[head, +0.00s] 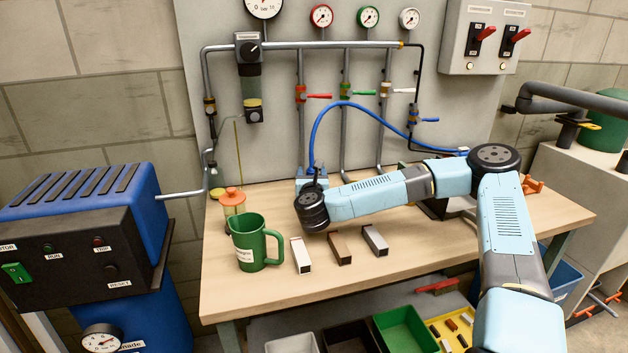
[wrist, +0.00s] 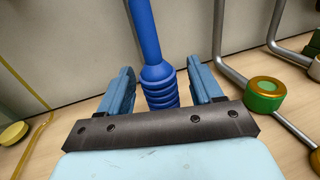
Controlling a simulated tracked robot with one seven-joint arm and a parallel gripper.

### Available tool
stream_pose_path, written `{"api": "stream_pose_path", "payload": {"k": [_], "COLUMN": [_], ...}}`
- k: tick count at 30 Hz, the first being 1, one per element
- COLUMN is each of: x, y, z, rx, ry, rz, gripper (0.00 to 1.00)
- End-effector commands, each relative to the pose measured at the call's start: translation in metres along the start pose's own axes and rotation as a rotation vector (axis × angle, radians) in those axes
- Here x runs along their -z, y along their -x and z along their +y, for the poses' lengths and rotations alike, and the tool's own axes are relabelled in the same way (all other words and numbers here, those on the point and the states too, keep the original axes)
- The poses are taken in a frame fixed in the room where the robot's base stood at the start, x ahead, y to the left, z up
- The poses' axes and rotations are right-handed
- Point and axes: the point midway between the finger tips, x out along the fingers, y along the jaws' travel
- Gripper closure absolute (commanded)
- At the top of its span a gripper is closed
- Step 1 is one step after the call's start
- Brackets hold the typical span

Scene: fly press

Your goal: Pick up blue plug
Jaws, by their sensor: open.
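The blue plug (wrist: 160,85) is a ribbed blue piece on the end of a thick blue hose (wrist: 145,30). In the wrist view it stands between the two blue fingers of my gripper (wrist: 160,66), with a gap on each side. The gripper is open. In the head view my gripper (head: 312,178) is over the back of the wooden bench, and the hose (head: 352,106) arches up from it and over to the right. The plug's lower end is hidden behind the gripper's dark bar in the wrist view.
A green mug (head: 256,243), an orange-topped jar (head: 233,202) and three small blocks (head: 339,247) stand in front and to the left on the bench (head: 270,290). Pipes with coloured valves (head: 344,92) rise close behind. A blue compressor (head: 75,205) stands at left.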

Motion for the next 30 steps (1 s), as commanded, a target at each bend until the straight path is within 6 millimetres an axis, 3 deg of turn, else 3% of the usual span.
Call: {"api": "stream_pose_path", "payload": {"k": [3, 20, 30], "x": [0.0001, 0.0001, -0.005], "y": [0.0003, 0.0005, 0.0002], "z": [0.0001, -0.0003, -0.0008], "rx": [0.0, 0.0, 0.001], "ry": [0.0, 0.0, -0.001], "rz": [0.0, 0.0, -0.002], "gripper": [0.36, 0.89, 0.91]}}
